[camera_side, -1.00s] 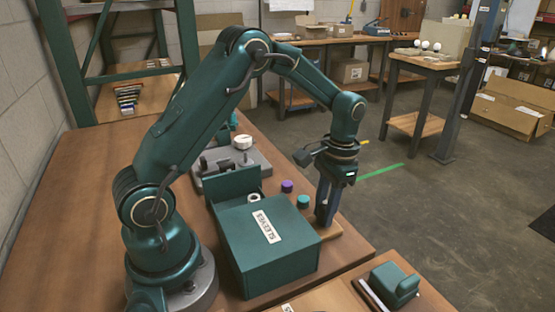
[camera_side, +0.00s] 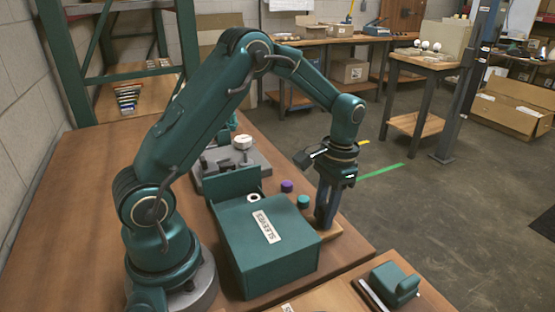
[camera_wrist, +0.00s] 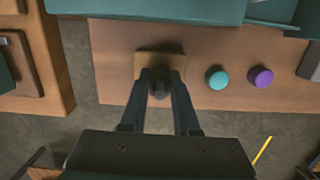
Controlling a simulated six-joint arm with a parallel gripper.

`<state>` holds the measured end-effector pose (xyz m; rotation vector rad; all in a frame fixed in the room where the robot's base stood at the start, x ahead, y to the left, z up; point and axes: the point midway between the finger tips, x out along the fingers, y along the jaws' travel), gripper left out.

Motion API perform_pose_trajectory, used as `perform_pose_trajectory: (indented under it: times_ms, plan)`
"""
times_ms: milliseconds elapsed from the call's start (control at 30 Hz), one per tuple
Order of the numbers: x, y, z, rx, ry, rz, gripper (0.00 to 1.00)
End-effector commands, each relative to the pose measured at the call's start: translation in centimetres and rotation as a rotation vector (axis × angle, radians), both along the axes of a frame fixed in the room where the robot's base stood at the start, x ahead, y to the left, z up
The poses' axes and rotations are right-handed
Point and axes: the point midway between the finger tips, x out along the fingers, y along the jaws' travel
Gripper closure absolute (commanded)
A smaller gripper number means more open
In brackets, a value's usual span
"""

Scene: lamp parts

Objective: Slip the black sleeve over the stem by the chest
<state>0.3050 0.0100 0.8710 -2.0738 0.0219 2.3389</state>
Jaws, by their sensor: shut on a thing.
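My gripper (camera_wrist: 159,90) is shut on a small black sleeve (camera_wrist: 159,87), which shows dark between the fingers in the wrist view. In the side view my gripper (camera_side: 326,217) points down just to the right of the green chest (camera_side: 284,256), labelled SLEEVES. A light wooden block (camera_wrist: 150,62) lies under the fingertips; it also shows beside the chest in the side view (camera_side: 329,231). The stem cannot be made out; the fingers and sleeve cover the middle of the block. I cannot tell whether the sleeve is around it.
A teal cap (camera_side: 303,201) and a purple cap (camera_side: 287,186) stand on the table behind the block. A white ring (camera_side: 253,197) shows by the chest's raised panel. A grey fixture (camera_side: 262,162) stands farther back. A green block (camera_side: 394,284) sits at the front right.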

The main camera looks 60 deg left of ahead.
Motion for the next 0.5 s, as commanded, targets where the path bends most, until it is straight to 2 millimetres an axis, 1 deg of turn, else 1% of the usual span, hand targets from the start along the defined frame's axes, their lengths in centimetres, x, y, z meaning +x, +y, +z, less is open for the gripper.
perform_pose_trajectory:
  times_ms: [133,167,200,233,500]
  plan:
    - [0.01,0.0,-0.01,0.0,0.0,0.0,1.0]
    - [0.01,0.0,-0.01,0.0,0.0,0.0,0.63]
    - [0.01,0.0,-0.01,0.0,0.0,0.0,0.48]
    - [0.01,0.0,-0.01,0.0,0.0,0.0,0.36]
    - [0.01,0.0,0.0,0.0,0.0,0.0,0.36]
